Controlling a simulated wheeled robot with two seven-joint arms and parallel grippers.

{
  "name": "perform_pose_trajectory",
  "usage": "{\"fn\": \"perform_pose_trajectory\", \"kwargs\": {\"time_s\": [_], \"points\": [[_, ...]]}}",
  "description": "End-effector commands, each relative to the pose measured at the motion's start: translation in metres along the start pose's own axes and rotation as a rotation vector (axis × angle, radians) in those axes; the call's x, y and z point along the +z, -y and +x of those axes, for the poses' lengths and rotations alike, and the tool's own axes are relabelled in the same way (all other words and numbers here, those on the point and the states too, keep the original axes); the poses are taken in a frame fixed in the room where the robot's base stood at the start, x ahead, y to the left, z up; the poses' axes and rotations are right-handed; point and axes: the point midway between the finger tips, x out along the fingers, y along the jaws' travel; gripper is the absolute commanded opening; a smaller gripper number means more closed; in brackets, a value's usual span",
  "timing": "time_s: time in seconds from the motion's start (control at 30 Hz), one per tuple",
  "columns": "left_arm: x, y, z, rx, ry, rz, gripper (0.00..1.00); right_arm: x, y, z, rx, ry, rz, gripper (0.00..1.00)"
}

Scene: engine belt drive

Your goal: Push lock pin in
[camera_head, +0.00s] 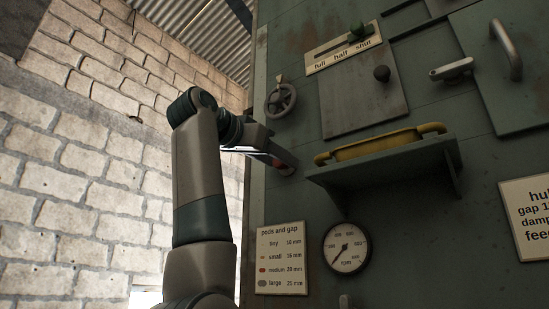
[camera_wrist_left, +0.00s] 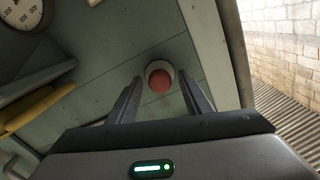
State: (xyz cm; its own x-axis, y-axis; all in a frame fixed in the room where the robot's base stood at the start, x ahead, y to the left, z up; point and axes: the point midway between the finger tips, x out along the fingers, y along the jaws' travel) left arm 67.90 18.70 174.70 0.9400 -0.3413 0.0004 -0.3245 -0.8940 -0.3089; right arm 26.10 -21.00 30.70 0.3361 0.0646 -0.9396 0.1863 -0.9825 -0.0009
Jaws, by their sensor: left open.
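A round red knob in a pale collar (camera_wrist_left: 160,79), which looks like the lock pin, sits on the green machine panel in the left wrist view. My left gripper (camera_wrist_left: 161,85) is open, with one finger on each side of the line to the knob. The knob appears ahead of the fingertips; I cannot tell whether anything touches it. In the head view my left gripper (camera_head: 287,166) reaches the panel's left part, below the handwheel. A small reddish spot (camera_head: 277,162) shows at its fingers there. My right gripper is not in view.
A handwheel (camera_head: 281,100) is above the gripper. A shelf (camera_head: 385,168) with a yellow bar (camera_head: 380,146) juts out to its right. An rpm gauge (camera_head: 346,248) and a pods-and-gap sign (camera_head: 282,258) are below. A brick wall (camera_head: 75,180) stands at left.

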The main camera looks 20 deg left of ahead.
Motion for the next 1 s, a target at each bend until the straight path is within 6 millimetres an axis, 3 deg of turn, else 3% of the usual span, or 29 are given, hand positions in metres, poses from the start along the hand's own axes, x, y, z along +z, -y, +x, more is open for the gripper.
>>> {"fn": "perform_pose_trajectory", "kwargs": {"time_s": [0.27,0.6,1.0], "points": [[0.001,0.0,-0.011,-0.001,-0.001,0.0,0.45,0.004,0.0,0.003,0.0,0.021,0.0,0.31],[0.003,0.0,-0.063,-0.002,-0.001,0.0,0.45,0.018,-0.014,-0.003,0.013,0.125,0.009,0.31],[0.002,0.0,-0.131,-0.002,-0.001,0.0,0.45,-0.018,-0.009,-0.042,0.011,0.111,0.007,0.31]]}}
